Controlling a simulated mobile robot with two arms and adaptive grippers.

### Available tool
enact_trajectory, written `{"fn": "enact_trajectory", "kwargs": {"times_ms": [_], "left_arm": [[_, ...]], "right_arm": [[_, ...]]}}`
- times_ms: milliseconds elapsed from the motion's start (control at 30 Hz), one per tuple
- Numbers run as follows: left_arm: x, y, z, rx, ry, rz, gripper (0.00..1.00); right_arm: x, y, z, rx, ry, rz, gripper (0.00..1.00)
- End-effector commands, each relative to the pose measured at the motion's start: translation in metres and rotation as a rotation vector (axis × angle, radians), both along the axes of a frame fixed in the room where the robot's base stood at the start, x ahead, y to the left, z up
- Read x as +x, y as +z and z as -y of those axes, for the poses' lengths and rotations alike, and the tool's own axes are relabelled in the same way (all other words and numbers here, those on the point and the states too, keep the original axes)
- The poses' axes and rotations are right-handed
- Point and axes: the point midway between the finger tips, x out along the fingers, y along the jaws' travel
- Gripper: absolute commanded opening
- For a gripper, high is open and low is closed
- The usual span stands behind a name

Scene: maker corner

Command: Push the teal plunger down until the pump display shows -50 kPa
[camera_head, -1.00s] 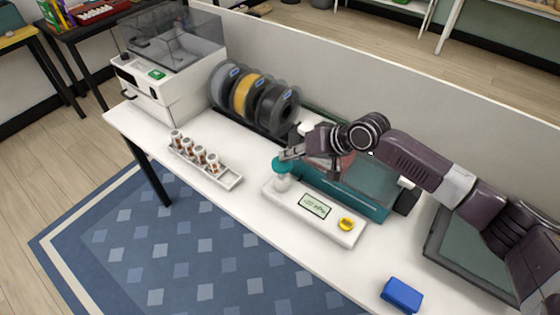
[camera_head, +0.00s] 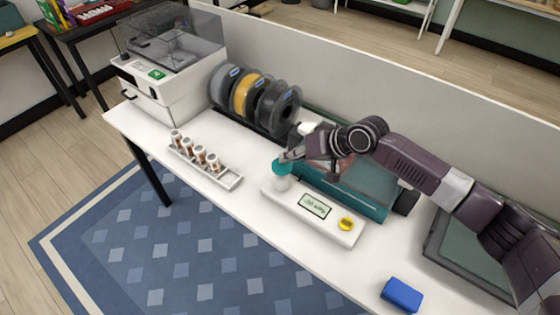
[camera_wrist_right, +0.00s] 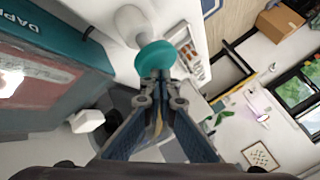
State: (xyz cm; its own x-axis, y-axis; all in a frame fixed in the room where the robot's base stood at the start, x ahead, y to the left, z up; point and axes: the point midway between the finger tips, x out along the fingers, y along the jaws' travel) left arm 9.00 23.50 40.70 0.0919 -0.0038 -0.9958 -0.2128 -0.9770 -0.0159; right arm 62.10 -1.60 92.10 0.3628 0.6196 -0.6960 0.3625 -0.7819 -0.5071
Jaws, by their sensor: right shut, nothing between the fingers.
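The teal plunger (camera_head: 281,168) tops a white cylinder at the left end of the white pump unit (camera_head: 334,226). My right gripper (camera_head: 287,156) is shut and empty, with its fingertips at the plunger's top; they appear to touch it. In the right wrist view the teal cap (camera_wrist_right: 155,57) lies right at the fingertips (camera_wrist_right: 156,75) and partly behind them. The pump display (camera_head: 315,205) is lit with small dark text ending in kPa; its digits are too small to read surely. My left gripper is out of view.
A rack of small vials (camera_head: 228,181) stands left of the pump. Filament spools (camera_head: 245,96) and a teal case (camera_head: 352,199) are behind it. A blue block (camera_head: 402,295) lies near the front edge. The table is clear between pump and block.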

Motion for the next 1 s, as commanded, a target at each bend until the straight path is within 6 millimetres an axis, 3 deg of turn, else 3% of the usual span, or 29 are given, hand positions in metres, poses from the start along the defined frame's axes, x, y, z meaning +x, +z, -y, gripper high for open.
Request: {"fn": "enact_trajectory", "kwargs": {"times_ms": [1000], "left_arm": [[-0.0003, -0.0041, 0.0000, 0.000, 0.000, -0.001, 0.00]], "right_arm": [[-0.0010, -0.0107, 0.0003, -0.002, 0.000, -0.004, 0.00]]}}
